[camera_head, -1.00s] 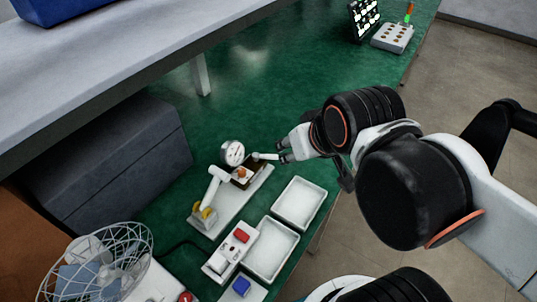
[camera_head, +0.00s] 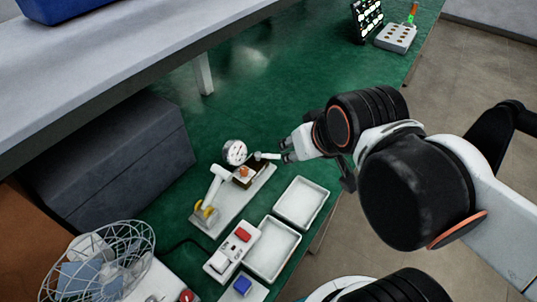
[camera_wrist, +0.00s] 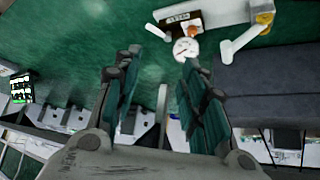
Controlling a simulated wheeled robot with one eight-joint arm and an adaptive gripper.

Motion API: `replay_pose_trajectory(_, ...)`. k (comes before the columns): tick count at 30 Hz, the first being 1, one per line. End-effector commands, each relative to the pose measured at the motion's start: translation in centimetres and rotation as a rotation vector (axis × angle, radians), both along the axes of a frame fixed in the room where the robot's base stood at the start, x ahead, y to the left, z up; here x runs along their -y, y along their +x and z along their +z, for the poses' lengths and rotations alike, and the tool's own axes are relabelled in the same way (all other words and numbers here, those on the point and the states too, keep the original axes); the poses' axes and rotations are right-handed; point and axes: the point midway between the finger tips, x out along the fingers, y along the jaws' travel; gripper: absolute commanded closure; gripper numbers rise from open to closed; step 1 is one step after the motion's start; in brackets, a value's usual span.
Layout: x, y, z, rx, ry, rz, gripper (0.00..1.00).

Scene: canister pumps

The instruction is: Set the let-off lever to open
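The canister pump stands on a pale base plate (camera_head: 234,208) on the green bench. It has a round white gauge (camera_head: 236,152), a dark brown block with an orange knob (camera_head: 244,171), and a white arm (camera_head: 217,186) ending at a yellow part (camera_head: 207,212). A short pale lever (camera_head: 265,156) sticks out beside the gauge; I cannot tell its setting. My gripper (camera_head: 287,150) is close to this lever's outer end; contact is unclear. In the wrist view my gripper (camera_wrist: 158,66) is open, its fingers apart with nothing seen held. The gauge (camera_wrist: 185,48) shows just beyond the fingertips.
Two white trays (camera_head: 325,205) lie on the bench's near side. A switch box with a red button (camera_head: 242,235) and a blue button (camera_head: 242,286) are in front.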

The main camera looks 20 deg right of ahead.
Motion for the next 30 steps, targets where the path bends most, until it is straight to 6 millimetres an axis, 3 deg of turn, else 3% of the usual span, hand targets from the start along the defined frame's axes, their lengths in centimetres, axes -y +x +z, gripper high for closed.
replay_pose_trajectory(7,0.1,1.7,0.9,-0.049,-0.052,0.075,0.67)
replay_pose_trajectory(16,0.4,6.7,1.6,-0.195,-0.186,0.315,0.67)
replay_pose_trajectory(23,0.7,10.8,0.5,-0.303,-0.265,0.518,0.67)
replay_pose_trajectory(30,1.0,14.8,-1.9,-0.408,-0.322,0.739,0.67)
